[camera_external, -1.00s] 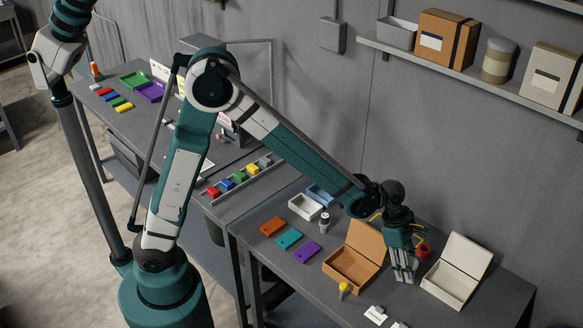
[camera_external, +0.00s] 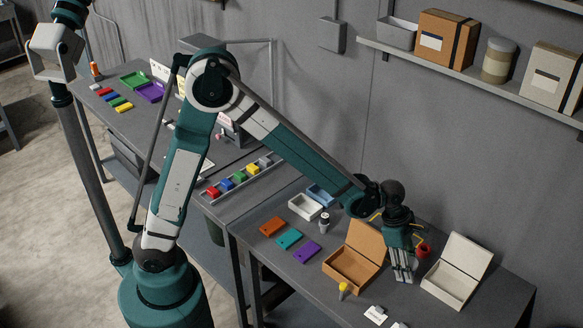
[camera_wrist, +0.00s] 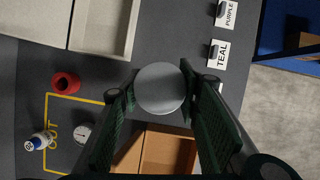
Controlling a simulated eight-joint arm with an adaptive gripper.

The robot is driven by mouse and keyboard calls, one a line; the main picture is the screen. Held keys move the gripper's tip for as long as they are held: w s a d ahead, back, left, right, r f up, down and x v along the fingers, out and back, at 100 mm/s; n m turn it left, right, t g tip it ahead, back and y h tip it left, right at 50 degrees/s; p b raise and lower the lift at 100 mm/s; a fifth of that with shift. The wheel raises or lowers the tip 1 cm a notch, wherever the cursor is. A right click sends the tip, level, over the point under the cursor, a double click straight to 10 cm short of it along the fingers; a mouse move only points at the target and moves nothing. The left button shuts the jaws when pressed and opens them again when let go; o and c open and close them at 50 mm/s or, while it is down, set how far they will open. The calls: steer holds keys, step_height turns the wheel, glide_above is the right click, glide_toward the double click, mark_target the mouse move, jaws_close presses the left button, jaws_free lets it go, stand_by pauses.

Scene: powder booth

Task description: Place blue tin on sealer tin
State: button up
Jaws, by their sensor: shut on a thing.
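My gripper (camera_external: 402,274) is low over the right table, between the open brown box and the open white box. In the wrist view my gripper (camera_wrist: 160,92) is shut on a round tin with a plain grey top (camera_wrist: 160,88). The tin's side is hidden, so its colour does not show. The fingers hide it in the external view. I cannot pick out a sealer tin for certain in either view. Whether the held tin touches anything below cannot be told.
The brown box (camera_external: 345,271) and white box (camera_external: 448,287) stand close on either side. Label cards (camera_wrist: 217,54) are at the table's front.

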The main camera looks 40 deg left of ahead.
steer(key=w+a+r+n+t+b, duration=0.1)
steer(key=w+a+r, duration=0.2)
steer(key=w+a, duration=0.95)
steer(key=w+a+r+n, duration=0.2)
steer(key=w+a, duration=1)
steer(key=w, duration=0.2)
steer(key=w+a+r+n+t, duration=0.1)
steer(key=w+a, duration=0.2)
steer(key=a, duration=1.2)
steer(key=w+a+n, duration=0.1)
steer(key=w+a, duration=0.1)
steer(key=a, duration=1.4)
steer(key=s+a+n+y+p, duration=0.1)
steer(key=s+a, duration=0.4)
steer(key=a, duration=0.8)
steer(key=s+a+n+t, duration=0.1)
steer(key=s+a, duration=0.3)
steer(key=a, duration=0.9)
steer(key=s+a+n+y+p, duration=0.1)
steer(key=s+a, duration=0.4)
steer(key=a, duration=0.8)
steer(key=s+a+r+n+p, duration=0.1)
steer(key=s+a+r+n, duration=0.1)
steer(key=s+a, duration=2.4)
steer(key=s+n, duration=0.1)
steer(key=s, duration=0.2)
steer(key=shift+s+n+t+y, duration=0.2)
steer(key=shift+n+t+y, duration=0.1)
